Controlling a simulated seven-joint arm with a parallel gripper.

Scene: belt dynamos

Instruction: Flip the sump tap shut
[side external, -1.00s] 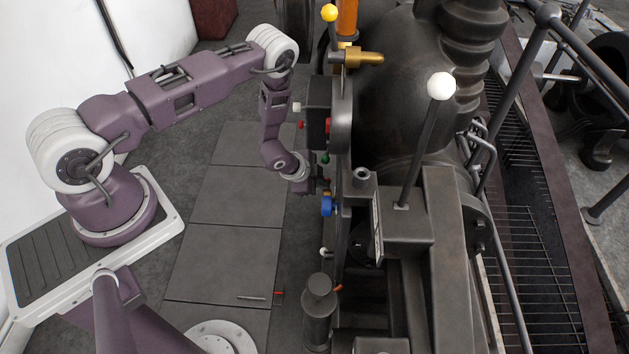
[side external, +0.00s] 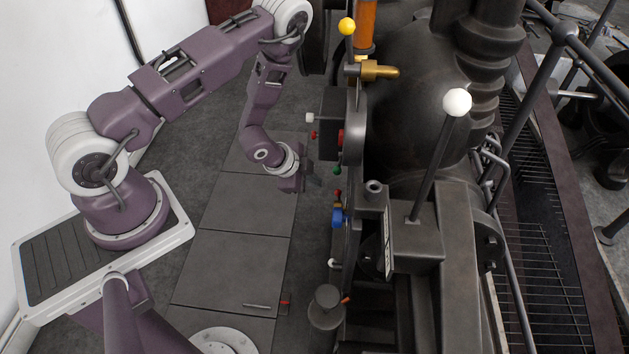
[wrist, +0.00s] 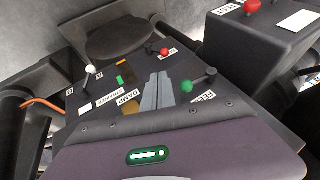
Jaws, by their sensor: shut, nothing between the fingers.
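My gripper (side external: 312,180) is shut and empty, its fingers pointing right toward the machine's control side, with a gap before it. In the wrist view the closed grey fingers (wrist: 157,92) are over a dark panel. On that panel are a green-knobbed lever (wrist: 188,86) right of the fingers, a red-knobbed lever (wrist: 164,51) beyond them and a white-knobbed lever (wrist: 91,70) to the left. Several labels are upside down and hard to read, so I cannot tell which lever is the sump tap. The green knob also shows in the side view (side external: 337,170).
A blue knob (side external: 340,217) and a small white knob (side external: 333,263) are lower on the machine's side. A tall white-topped lever (side external: 457,102) and a yellow-topped lever (side external: 347,26) stand up. The tiled floor (side external: 225,270) left of the machine is mostly clear.

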